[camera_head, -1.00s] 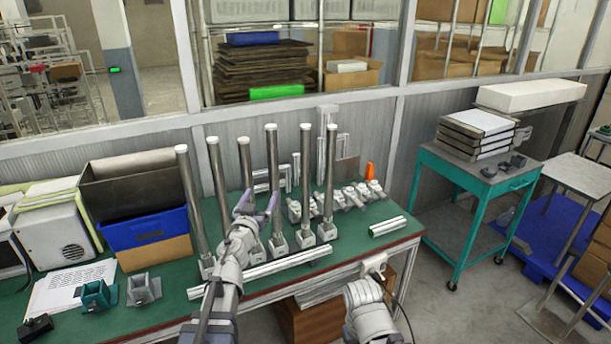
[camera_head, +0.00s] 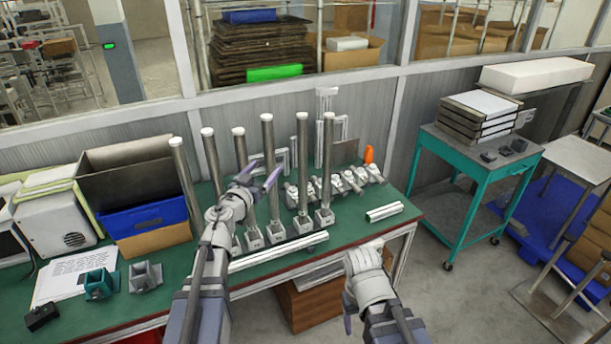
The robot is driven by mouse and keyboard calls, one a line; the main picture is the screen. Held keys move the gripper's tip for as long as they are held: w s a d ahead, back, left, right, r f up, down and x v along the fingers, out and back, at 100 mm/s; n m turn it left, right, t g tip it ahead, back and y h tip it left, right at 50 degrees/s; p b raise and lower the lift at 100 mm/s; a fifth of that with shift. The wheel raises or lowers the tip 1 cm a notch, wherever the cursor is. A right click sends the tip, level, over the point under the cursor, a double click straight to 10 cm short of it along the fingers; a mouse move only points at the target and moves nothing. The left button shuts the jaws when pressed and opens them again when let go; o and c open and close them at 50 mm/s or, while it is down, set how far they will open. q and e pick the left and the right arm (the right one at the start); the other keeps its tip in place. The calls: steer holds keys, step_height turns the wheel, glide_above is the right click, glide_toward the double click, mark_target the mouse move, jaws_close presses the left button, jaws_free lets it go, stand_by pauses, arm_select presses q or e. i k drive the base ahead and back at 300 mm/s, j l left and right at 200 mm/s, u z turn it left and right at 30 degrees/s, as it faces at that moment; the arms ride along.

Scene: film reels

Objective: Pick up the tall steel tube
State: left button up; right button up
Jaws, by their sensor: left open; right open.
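Several tall steel tubes stand upright in a row on the green-topped bench (camera_head: 120,313), most with visible square bases. They include the far-left tube (camera_head: 187,180), the second tube (camera_head: 212,160), the third tube (camera_head: 240,147), the fourth tube (camera_head: 268,142), the fifth tube (camera_head: 302,150) and the far-right tube (camera_head: 327,150). My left gripper (camera_head: 261,171) is open and empty, its fingers overlapping the third and fourth tubes in view. I cannot tell whether it touches either. My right gripper (camera_head: 364,252) is low by the bench's front edge, away from the tubes; its fingers are barely visible.
A silver profile bar (camera_head: 280,250) lies in front of the tubes, and a shorter one (camera_head: 384,212) lies to the right. A blue bin (camera_head: 150,220) stands at left. Metal fittings (camera_head: 350,180) lie behind. A teal cart (camera_head: 478,180) stands at right.

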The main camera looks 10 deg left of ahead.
mark_target(302, 117)
steer(key=i+l, duration=0.1)
steer(key=i, duration=0.35)
steer(key=i+l, duration=0.15)
steer(key=i, duration=0.25)
